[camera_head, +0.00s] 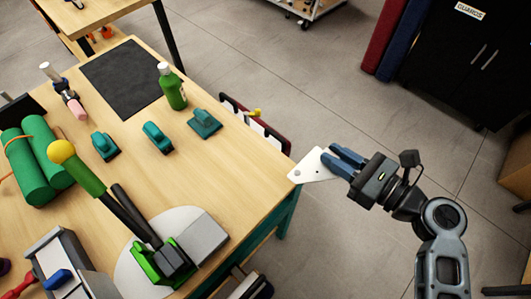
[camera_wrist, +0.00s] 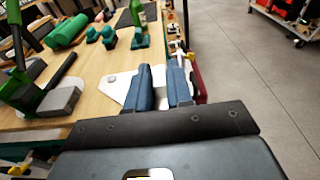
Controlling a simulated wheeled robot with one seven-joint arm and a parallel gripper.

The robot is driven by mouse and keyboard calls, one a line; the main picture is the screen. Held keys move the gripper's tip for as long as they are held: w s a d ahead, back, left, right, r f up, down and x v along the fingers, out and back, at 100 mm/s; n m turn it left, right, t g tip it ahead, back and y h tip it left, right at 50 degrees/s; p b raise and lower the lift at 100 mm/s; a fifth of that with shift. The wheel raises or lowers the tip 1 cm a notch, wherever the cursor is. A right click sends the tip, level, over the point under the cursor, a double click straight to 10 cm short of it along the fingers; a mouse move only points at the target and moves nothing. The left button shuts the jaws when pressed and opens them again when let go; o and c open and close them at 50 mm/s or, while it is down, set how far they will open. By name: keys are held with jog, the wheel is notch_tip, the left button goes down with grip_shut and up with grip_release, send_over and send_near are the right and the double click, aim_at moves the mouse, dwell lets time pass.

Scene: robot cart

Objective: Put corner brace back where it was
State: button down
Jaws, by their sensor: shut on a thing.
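The corner brace (camera_head: 314,168) is a flat white triangular plate with small holes. My gripper (camera_head: 343,162) is shut on one end of it and holds it out past the right edge of the wooden table (camera_head: 240,160). In the wrist view the brace (camera_wrist: 118,86) shows to the left of and behind the blue fingers of my gripper (camera_wrist: 165,85). The fingers hide part of it. I cannot tell how high it is above the table top.
On the table are a green bottle (camera_head: 172,88), several teal tools (camera_head: 205,124), a black mat (camera_head: 121,80), green rolls (camera_head: 30,170) and a green machine with a yellow-knobbed lever (camera_head: 90,178). A rack with a red side (camera_head: 262,124) hangs at the table's right side.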

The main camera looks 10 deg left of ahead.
send_over(284, 164)
notch_tip(284, 164, down, 7)
jog(key=shift+d+r, duration=0.1)
jog(key=shift+r, duration=0.05)
jog(key=shift+f, duration=0.2)
jog(key=shift+f+b, duration=0.55)
jog(key=shift+f, duration=1.3)
jog(key=shift+f, duration=0.1)
jog(key=c, duration=1)
grip_release()
